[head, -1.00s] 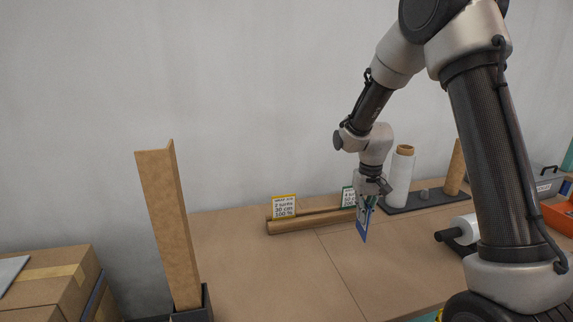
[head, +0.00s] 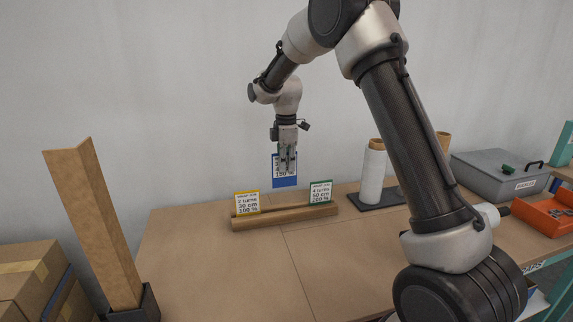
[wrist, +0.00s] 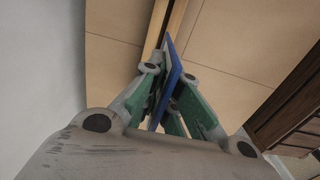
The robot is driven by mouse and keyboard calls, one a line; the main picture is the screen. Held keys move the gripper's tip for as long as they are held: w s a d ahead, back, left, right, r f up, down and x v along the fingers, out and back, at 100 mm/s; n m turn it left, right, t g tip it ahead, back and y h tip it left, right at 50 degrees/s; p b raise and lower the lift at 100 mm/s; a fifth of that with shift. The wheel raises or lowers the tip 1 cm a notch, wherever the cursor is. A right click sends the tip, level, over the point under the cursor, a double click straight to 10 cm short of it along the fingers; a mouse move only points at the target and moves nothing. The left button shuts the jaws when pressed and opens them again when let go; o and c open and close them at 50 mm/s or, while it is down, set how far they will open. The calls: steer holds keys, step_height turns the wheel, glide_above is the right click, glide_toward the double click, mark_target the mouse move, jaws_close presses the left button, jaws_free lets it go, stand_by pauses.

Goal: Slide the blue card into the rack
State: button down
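The blue card (head: 284,181) is held upright in my gripper (head: 287,165), with its printed white face partly hidden behind the fingers. In the wrist view the blue card (wrist: 170,75) is seen edge-on between the green fingers (wrist: 163,95). The wooden rack (head: 285,217) lies along the table. A yellow card (head: 247,203) stands at its left end and a green card (head: 320,192) at its right end. The blue card is above the rack, between these two cards, and appears apart from it.
A white film roll (head: 372,175) stands on a dark base right of the rack. A grey case (head: 495,175) and an orange bin (head: 548,216) are farther right. A tall cardboard corner post (head: 95,225) and boxes (head: 25,275) are at left. The front table is clear.

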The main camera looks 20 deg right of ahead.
mark_target(287, 174)
steer(key=shift+f, duration=2.95)
steer(key=shift+d, duration=0.15)
steer(key=shift+f, duration=2.35)
steer(key=shift+f, duration=0.6)
steer(key=c, duration=1.2)
jaws_free()
steer(key=shift+o, duration=0.2)
steer(key=shift+r, duration=4)
